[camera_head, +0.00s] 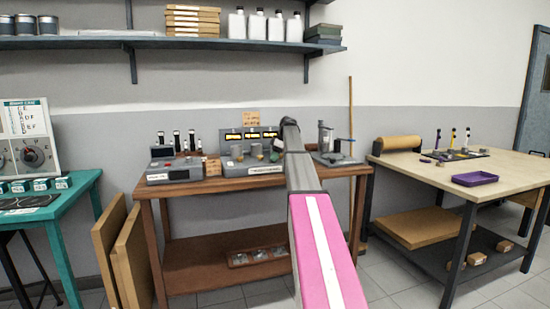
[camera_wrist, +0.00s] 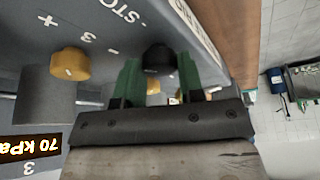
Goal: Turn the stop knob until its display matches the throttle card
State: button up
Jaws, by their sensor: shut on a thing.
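In the head view a grey console (camera_head: 250,166) stands on the brown bench, with a row of lit orange displays (camera_head: 252,135) and knobs below them. A small tan card (camera_head: 251,118) stands behind it; its writing is too small to read. In the wrist view my gripper (camera_wrist: 159,72) has its green fingers shut around a dark knob (camera_wrist: 159,54). A brass knob (camera_wrist: 70,63) sits left of it, beside the marks "+ 3 -". Part of a "STO" label (camera_wrist: 125,12) shows. My arm hides the console's right end.
On the brown bench (camera_head: 155,187), a grey device (camera_head: 175,172) stands left of the console and a grey stand (camera_head: 335,157) right of it. A shelf (camera_head: 170,42) hangs above. A teal table (camera_head: 75,190) is at left, a pale table (camera_head: 455,172) at right.

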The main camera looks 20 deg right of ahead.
jog(key=m+t+h, duration=0.1)
jog(key=m, duration=0.2)
jog(key=m+t+h, duration=0.1)
jog(key=m, duration=0.3)
jog(key=shift+s+a, duration=0.2)
jog(key=m+h, duration=0.1)
jog(key=m, duration=0.2)
jog(key=m+h, duration=0.1)
jog(key=m, duration=0.2)
jog(key=shift+a+m, duration=0.1)
jog(key=shift+m, duration=0.3)
jog(key=m+h, duration=0.1)
jog(key=m, duration=0.2)
jog(key=m+h, duration=0.2)
jog(key=m, duration=0.2)
jog(key=shift+w+a+g, duration=0.15)
jog(key=shift+g, duration=0.15)
jog(key=m+g, duration=0.1)
jog(key=m, duration=0.2)
jog(key=m+g+h, duration=0.1)
jog(key=m, duration=0.2)
jog(key=shift+w+m, duration=0.1)
jog(key=shift+m, duration=0.2)
jog(key=o, duration=0.9)
jog(key=shift+a+r, duration=0.1)
jog(key=v, duration=1)
jog(key=shift+w+a+r, duration=0.1)
jog(key=shift+a+r, duration=0.15)
